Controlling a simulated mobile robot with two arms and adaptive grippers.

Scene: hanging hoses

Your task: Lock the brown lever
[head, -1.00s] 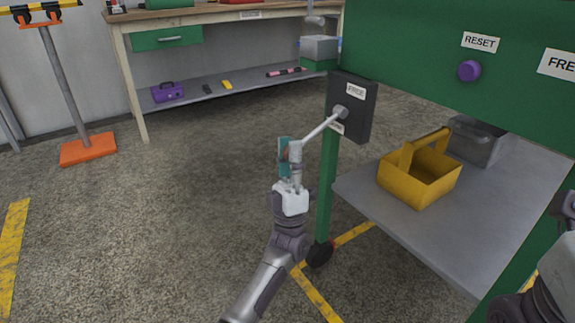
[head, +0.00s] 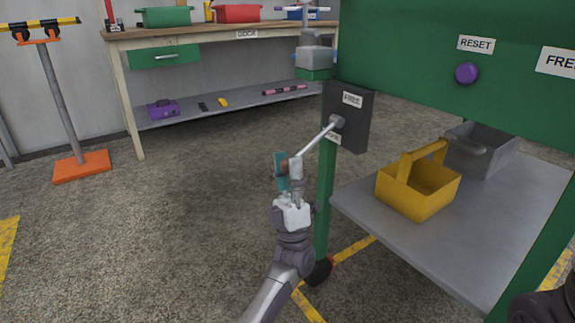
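The lever (head: 316,139) is a pale rod with a brown end (head: 284,163). It slopes down and left from a dark box (head: 350,110) on the green cart's post. The box carries a FREE label (head: 352,99) and a second label low down, partly covered by the rod. My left gripper (head: 288,167) points up at the lever's end, with a teal-padded finger on the left and a pale finger on the right. The brown end sits between them, and they appear closed on it. My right gripper is out of view; only a dark arm part shows at bottom right.
The green cart panel has a purple button (head: 467,73) under a RESET label. A yellow tote (head: 418,190) and a grey bin (head: 482,150) stand on the cart's grey shelf (head: 400,228). A workbench (head: 190,38) stands behind. The floor left of my arm is clear.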

